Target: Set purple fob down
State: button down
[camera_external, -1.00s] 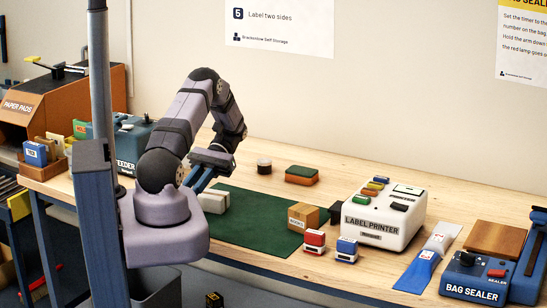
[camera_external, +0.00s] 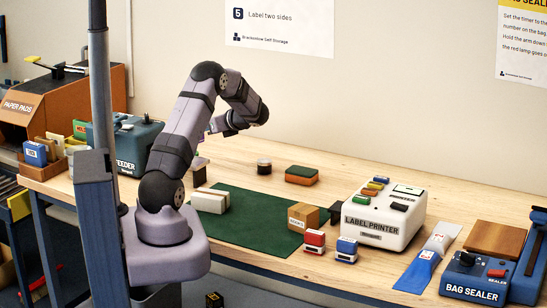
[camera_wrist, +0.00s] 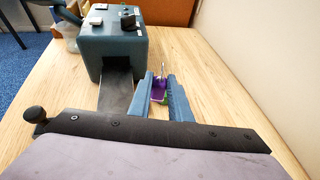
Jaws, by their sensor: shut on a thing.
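The purple fob (camera_wrist: 158,88) shows in the wrist view between the two blue fingers of my gripper (camera_wrist: 161,77). My gripper is shut on it. A green patch shows at the fob's near end, and a thin pale part stands up at its far end. In the external view my gripper (camera_external: 207,131) is above the back left of the bench, near the feeder, and the fob cannot be made out there. Whether the fob touches the bench cannot be told.
The blue-grey feeder (camera_wrist: 112,42) stands ahead, its dark chute (camera_wrist: 116,92) just left of my fingers. Bare wood lies to the right, up to the wall. The label printer (camera_external: 384,215) stands right.

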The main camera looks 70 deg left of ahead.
jog(key=w+a+m+t, duration=0.1)
jog(key=w+a, duration=0.1)
jog(key=w, duration=0.2)
jog(key=shift+y, duration=0.4)
jog(key=shift+f+p, duration=0.95)
jog(key=shift+f, duration=4.1)
jog(key=shift+f, duration=0.1)
jog(key=shift+f, duration=0.15)
jog(key=c, duration=1.6)
grip_release()
jog(key=shift+c, duration=0.2)
